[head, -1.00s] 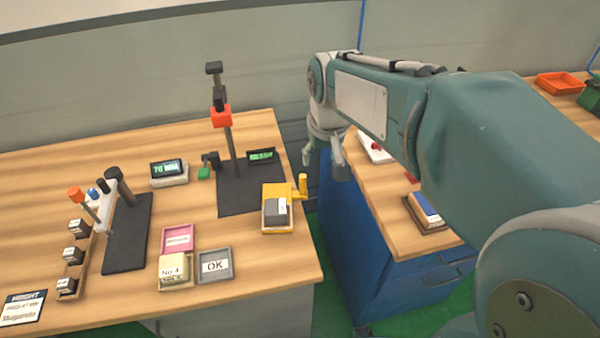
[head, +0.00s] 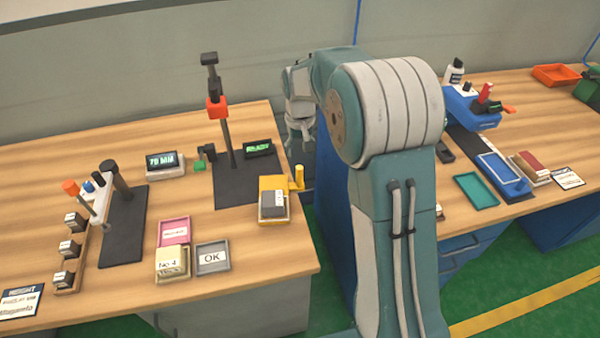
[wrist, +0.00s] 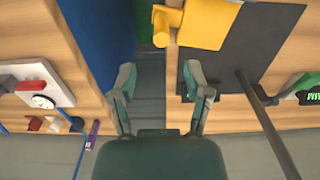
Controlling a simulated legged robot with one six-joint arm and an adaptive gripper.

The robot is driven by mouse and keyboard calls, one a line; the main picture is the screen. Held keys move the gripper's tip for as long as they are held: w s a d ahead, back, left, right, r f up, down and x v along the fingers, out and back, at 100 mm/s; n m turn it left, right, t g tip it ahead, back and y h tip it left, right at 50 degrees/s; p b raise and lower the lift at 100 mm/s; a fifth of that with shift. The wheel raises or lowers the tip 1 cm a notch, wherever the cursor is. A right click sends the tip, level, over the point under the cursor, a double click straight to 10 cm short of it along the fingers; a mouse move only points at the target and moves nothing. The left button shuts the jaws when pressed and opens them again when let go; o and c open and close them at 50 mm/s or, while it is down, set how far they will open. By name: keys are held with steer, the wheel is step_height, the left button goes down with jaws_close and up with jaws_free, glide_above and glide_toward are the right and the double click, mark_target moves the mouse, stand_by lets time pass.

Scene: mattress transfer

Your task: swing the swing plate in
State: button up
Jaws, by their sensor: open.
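The swing plate appears to be the yellow plate (head: 271,183) with an upright yellow knob (head: 299,176) at the right edge of the left table. A dark block with a white label (head: 273,205) sits on its front part. The yellow plate (wrist: 208,22) and its knob (wrist: 165,22) also show at the top of the wrist view. My gripper (head: 300,138) is open and empty, behind the plate over the gap between the tables. In the wrist view my gripper (wrist: 160,85) has both fingers spread, apart from the plate and knob.
A dark stand base (head: 235,190) with a post and red clamp (head: 217,107) stands left of my gripper. A small display (head: 258,148) sits beside the post. An OK tray (head: 212,257) lies in front. The right table (head: 530,100) holds trays and tools.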

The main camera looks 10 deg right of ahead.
mark_target(299, 167)
step_height(299, 167, down, 9)
steer(key=shift+a+f, duration=0.1)
stand_by(0.3)
jaws_close()
